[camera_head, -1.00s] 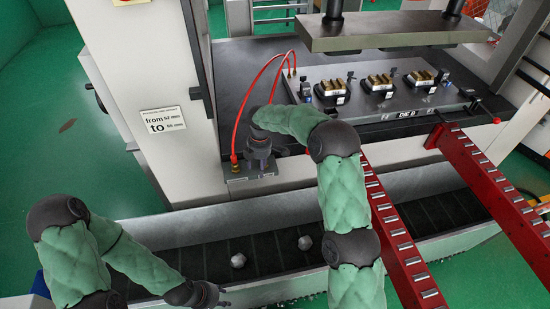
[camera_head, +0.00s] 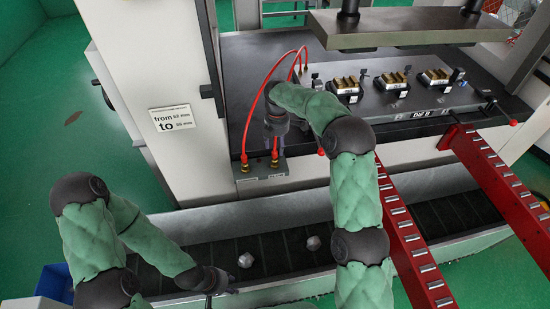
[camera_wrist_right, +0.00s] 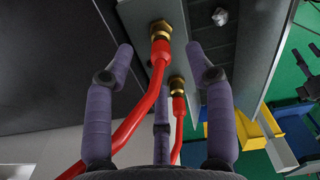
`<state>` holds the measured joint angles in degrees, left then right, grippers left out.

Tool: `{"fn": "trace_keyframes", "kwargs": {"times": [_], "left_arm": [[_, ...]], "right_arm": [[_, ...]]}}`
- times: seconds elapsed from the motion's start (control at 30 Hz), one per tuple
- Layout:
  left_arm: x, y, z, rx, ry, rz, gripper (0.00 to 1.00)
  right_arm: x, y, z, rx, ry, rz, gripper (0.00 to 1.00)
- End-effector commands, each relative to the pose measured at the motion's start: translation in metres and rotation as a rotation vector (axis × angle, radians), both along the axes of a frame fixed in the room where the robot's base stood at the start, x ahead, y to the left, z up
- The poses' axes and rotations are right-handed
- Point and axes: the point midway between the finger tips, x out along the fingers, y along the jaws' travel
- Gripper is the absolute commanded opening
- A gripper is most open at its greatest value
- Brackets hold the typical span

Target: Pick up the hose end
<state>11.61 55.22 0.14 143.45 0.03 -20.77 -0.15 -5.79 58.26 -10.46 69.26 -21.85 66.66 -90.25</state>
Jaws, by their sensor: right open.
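Two red hoses arch over the press bed and end at brass fittings on a small grey bracket (camera_head: 262,176). One hose end (camera_head: 244,160) shows clear at the left in the head view; the other hose end (camera_head: 275,154) is just below my right gripper (camera_head: 275,138). In the right wrist view, the nearer hose end (camera_wrist_right: 161,50) lies between the spread fingers, and the farther one (camera_wrist_right: 177,88) shows beyond it. The right gripper is open; finger contact with a hose is not clear. My left gripper (camera_head: 224,285) is low over the trough, its fingers too small to read.
A trough (camera_head: 180,232) with two grey lumps (camera_head: 245,260) runs below the bracket. Red roller rails (camera_head: 412,250) stand to the right. The die plate (camera_head: 405,95) lies under the raised press head (camera_head: 400,28). A white press column stands left of the hoses.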

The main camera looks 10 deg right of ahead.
Motion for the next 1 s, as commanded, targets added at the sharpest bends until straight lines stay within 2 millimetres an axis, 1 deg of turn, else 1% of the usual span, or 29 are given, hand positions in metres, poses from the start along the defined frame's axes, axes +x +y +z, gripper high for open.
{"fn": "trace_keyframes", "kwargs": {"times": [0.03,0.1,0.2,0.37,0.47,0.57,0.7,0.8,0.97,1.0], "left_arm": [[0.000,0.000,-0.003,0.000,0.000,0.000,0.40],[0.000,0.000,-0.005,0.000,0.000,0.000,0.40],[0.000,0.000,-0.006,0.000,0.000,0.000,0.40],[0.000,0.000,-0.008,0.000,0.000,0.000,0.40],[0.000,0.000,-0.011,0.000,0.000,0.000,0.40],[0.000,0.000,-0.016,0.000,0.000,0.000,0.40],[0.000,0.000,-0.019,0.000,0.000,0.000,0.40],[0.000,0.000,-0.019,0.000,0.000,0.000,0.40],[0.000,0.000,-0.019,0.000,0.000,0.000,0.40],[0.000,0.000,-0.019,0.000,0.000,0.000,0.40]], "right_arm": [[-0.001,0.000,-0.011,0.000,0.003,0.000,0.55],[-0.001,0.000,-0.022,0.000,0.004,-0.001,0.55],[0.000,0.000,-0.032,0.001,0.001,-0.002,0.55],[0.000,0.002,-0.040,0.001,0.001,-0.001,0.55],[0.000,0.004,-0.051,0.001,0.001,0.000,0.55],[0.001,0.008,-0.066,0.000,0.003,0.000,0.55],[0.001,0.008,-0.083,0.001,0.001,0.000,0.55],[0.001,0.008,-0.086,0.000,0.000,-0.001,0.55],[0.001,0.008,-0.086,0.000,-0.001,-0.001,0.55],[0.001,0.008,-0.086,0.000,0.000,-0.001,0.49]]}}
